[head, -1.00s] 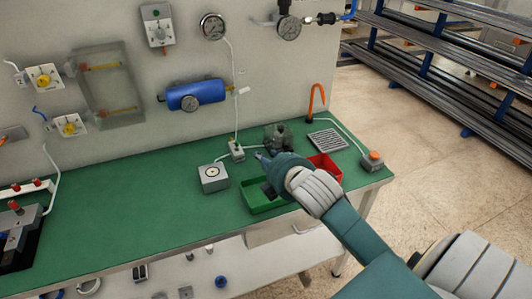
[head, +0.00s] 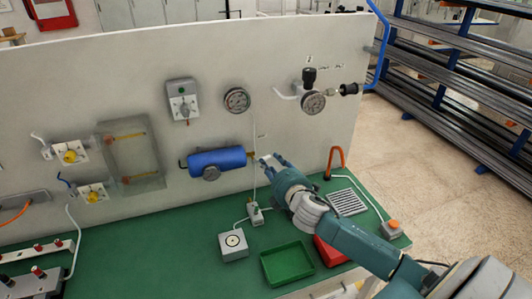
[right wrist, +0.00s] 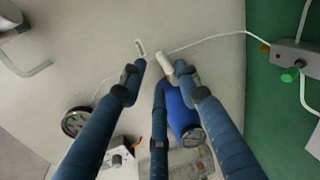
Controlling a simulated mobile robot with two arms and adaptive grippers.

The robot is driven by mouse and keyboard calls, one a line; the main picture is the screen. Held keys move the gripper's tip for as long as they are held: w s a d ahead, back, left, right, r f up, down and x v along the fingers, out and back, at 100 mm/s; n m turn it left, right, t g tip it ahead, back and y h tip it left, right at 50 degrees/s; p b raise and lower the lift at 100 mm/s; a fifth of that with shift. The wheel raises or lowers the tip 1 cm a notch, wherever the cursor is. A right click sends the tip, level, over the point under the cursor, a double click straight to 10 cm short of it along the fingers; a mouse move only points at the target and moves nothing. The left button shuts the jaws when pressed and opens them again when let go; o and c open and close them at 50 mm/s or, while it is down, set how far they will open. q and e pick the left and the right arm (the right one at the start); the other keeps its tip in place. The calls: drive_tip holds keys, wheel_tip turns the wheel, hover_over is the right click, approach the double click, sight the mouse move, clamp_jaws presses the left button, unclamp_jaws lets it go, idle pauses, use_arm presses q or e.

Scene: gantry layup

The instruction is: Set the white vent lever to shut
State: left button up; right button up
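The white vent lever (right wrist: 164,64) shows in the right wrist view as a short white handle at the end of the blue tank (right wrist: 180,112). In the head view, the blue tank (head: 216,160) is mounted on the upright panel, and the lever at its right end is mostly hidden by my fingers. My right gripper (head: 272,160) is at that end of the tank. In the right wrist view my right gripper (right wrist: 160,68) has its fingers spread, with the lever between the tips, closer to the right-hand ones. Contact cannot be told. My left gripper is out of view.
A dial gauge (head: 237,100) and a switch box (head: 182,100) are on the panel above the tank. Below, the green bench (head: 150,245) holds a green tray (head: 287,263), a red tray (head: 329,252) and a grey box (head: 233,245). The panel between tank and bench is mostly clear.

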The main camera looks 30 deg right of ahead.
sight(266, 158)
drive_tip(key=x, duration=0.4)
drive_tip(key=shift+p, duration=0.35)
drive_tip(key=x, duration=0.2)
drive_tip(key=shift+w+f, duration=0.2)
drive_tip(key=shift+w, duration=0.05)
drive_tip(key=shift+c, duration=0.3)
drive_tip(key=shift+d, duration=0.1)
drive_tip(key=c, duration=0.4)
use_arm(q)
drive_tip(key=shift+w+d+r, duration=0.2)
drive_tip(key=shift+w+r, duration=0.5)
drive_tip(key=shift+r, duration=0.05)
use_arm(e)
clamp_jaws()
